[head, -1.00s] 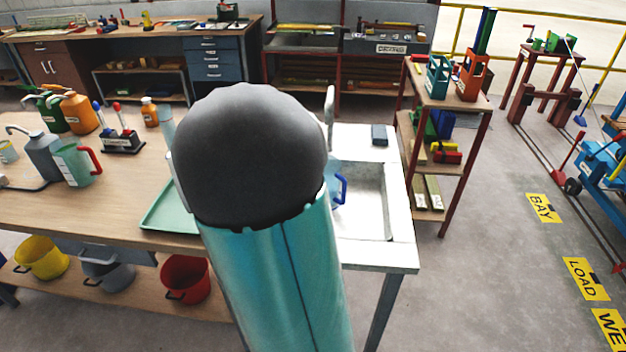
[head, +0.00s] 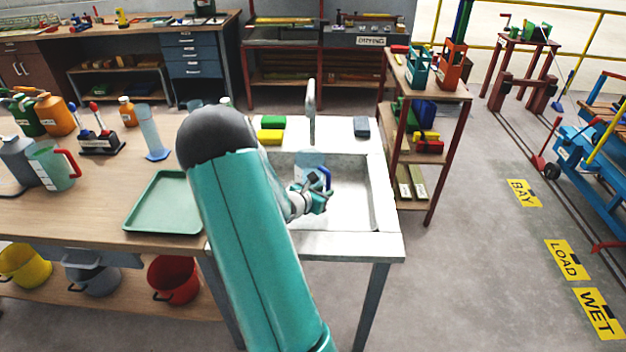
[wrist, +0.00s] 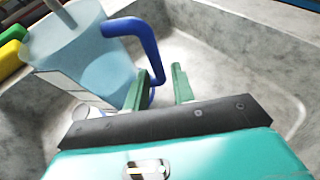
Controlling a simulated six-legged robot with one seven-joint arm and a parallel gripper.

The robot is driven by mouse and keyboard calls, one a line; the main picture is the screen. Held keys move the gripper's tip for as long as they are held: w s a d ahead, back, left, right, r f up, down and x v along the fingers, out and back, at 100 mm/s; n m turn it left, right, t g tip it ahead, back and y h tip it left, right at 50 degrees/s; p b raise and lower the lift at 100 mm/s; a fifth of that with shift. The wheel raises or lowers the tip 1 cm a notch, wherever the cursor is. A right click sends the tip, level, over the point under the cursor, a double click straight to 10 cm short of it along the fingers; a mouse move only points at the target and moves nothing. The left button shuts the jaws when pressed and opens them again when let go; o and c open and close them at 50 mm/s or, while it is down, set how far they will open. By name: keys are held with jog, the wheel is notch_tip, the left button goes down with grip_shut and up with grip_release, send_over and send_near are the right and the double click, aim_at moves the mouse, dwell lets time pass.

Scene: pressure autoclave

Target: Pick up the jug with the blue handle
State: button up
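The jug with the blue handle (head: 308,162) stands in the sink, partly hidden by my gripper in the head view. In the wrist view the pale blue, see-through jug (wrist: 82,58) fills the upper left, and its blue handle (wrist: 136,35) points toward my gripper. My gripper (wrist: 162,82) is open. Its left finger is beside the jug wall and the handle's lower part shows between the fingers, nearer the left one. The right finger is clear of the handle. In the head view my gripper (head: 318,198) is at the jug's near side.
The sink (head: 378,195) has raised walls around the jug. A tap (head: 311,110) rises behind it. Green (head: 272,122) and yellow (head: 269,137) blocks lie on the back rim. A green tray (head: 165,202) and a jug with a red handle (head: 50,167) are on the left bench.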

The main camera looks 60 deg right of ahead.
aim_at(327, 189)
jog(key=x, duration=0.5)
jog(key=shift+w+d, duration=0.1)
jog(key=shift+d, duration=0.25)
grip_shut()
